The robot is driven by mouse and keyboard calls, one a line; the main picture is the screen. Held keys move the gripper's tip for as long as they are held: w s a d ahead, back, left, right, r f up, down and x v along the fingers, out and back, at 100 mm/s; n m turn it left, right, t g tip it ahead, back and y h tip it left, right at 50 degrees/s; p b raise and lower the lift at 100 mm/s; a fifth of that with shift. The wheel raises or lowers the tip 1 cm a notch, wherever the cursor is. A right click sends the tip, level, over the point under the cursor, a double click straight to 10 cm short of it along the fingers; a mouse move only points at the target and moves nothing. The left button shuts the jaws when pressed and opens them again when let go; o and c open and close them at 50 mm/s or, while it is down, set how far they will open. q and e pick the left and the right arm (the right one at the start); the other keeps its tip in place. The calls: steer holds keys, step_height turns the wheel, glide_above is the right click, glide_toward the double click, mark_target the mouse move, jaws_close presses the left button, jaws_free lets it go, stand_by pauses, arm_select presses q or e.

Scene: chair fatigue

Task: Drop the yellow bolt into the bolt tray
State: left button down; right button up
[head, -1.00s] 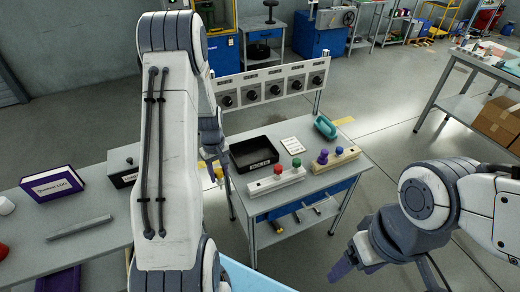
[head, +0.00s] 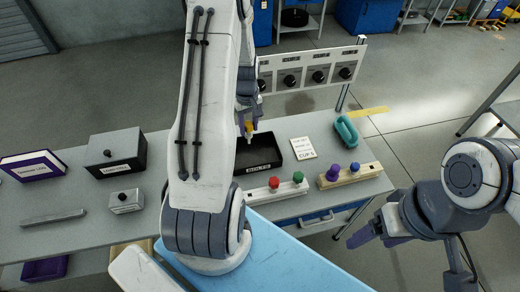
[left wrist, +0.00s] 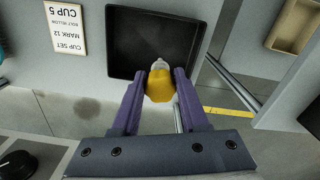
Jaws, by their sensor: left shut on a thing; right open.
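The yellow bolt (head: 249,127) is held in my left gripper (head: 246,124), over the rear left part of the black bolt tray (head: 279,165) in the head view. In the left wrist view the bolt (left wrist: 160,87) has a yellow head between the purple fingers, and its pale tip points toward the open tray (left wrist: 130,22). The visible tray floor is empty. The bolt appears above the tray; its exact height is hard to tell. My right gripper (head: 370,236) is open and empty, off the table's right side.
A cup-set card (head: 303,148), a teal ring-shaped object (head: 346,131) and two blocks with coloured knobs (head: 278,190) (head: 349,175) stand around the tray. A panel with black dials (head: 315,75) rises behind. Labelled boxes (head: 115,155) are at left.

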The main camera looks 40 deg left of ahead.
mark_target(249, 137)
arm_select(q)
step_height(249, 137, down, 6)
steer(key=b, duration=0.4)
steer(key=shift+r+b, duration=0.15)
steer(key=shift+b, duration=0.15)
steer(key=shift+c, duration=1.7)
jaws_free()
steer(key=shift+r, duration=0.15)
step_height(249, 137, up, 10)
steer(key=shift+r, duration=0.15)
